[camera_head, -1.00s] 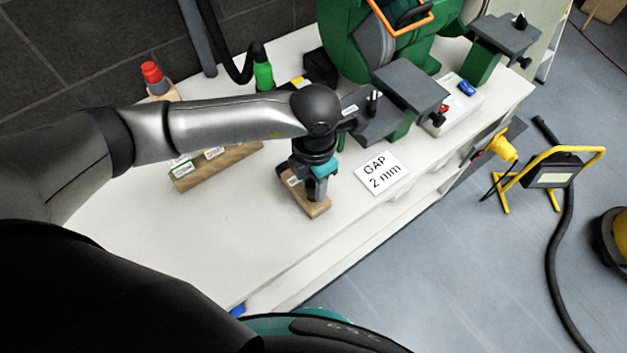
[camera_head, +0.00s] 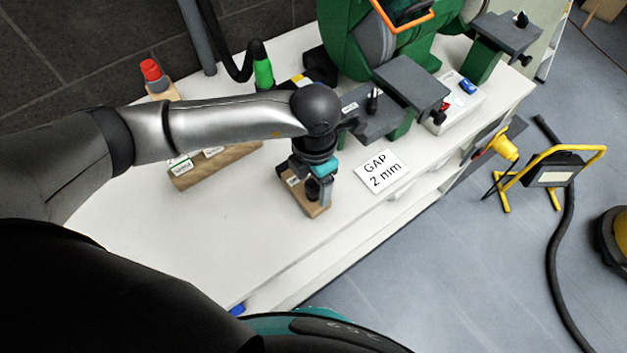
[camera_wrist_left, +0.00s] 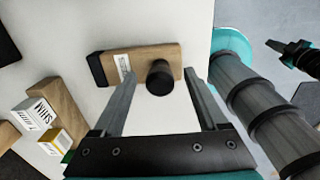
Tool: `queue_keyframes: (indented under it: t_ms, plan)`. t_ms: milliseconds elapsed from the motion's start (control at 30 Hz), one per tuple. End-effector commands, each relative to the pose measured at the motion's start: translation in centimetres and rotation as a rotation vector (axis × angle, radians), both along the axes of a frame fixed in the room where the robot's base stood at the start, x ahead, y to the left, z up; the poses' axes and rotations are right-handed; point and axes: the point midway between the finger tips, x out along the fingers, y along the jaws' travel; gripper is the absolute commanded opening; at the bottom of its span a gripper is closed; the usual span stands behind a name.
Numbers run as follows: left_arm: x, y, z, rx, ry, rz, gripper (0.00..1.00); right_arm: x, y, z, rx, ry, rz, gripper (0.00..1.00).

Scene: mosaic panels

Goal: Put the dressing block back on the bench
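The dressing block is a wooden block with a black end, a white label and a black knob. It lies flat on the white bench (camera_head: 230,230) in the head view (camera_head: 322,209), and shows from above in the left wrist view (camera_wrist_left: 150,60). My left gripper (camera_head: 313,190) is over it, pointing down. In the left wrist view its two fingers (camera_wrist_left: 163,80) are spread either side of the knob, with a gap on both sides. A dark and teal part at the right edge of the left wrist view may be my right gripper (camera_wrist_left: 292,52); its fingers are unclear.
A labelled wooden rack (camera_head: 215,165) lies left of the block. A "GAP 2 mm" card (camera_head: 382,171) lies to its right. The green grinder (camera_head: 345,45) with grey rests stands behind. The bench's front left is clear. A yellow stand (camera_head: 550,178) is on the floor.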

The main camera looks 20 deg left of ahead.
Motion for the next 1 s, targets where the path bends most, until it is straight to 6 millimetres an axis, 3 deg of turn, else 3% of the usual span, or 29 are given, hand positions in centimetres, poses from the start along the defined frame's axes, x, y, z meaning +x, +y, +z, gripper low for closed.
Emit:
queue_keyframes:
  t_ms: [233,367,800,1000]
  plan:
    - [-0.1,0.0,0.0,0.000,0.001,0.000,0.76,0.0,0.0,0.0,0.000,0.000,0.001,0.00]
    - [0.0,0.0,1.0,-0.001,-0.001,0.000,0.76,0.0,0.0,0.2,0.000,0.000,0.001,0.00]
    - [0.0,-0.2,10.8,0.000,-0.005,-0.001,0.76,0.0,0.0,1.5,0.000,-0.001,0.001,0.00]
    - [-0.1,-0.2,14.0,0.000,-0.003,0.000,0.76,0.0,0.0,1.7,0.000,-0.001,0.000,0.00]
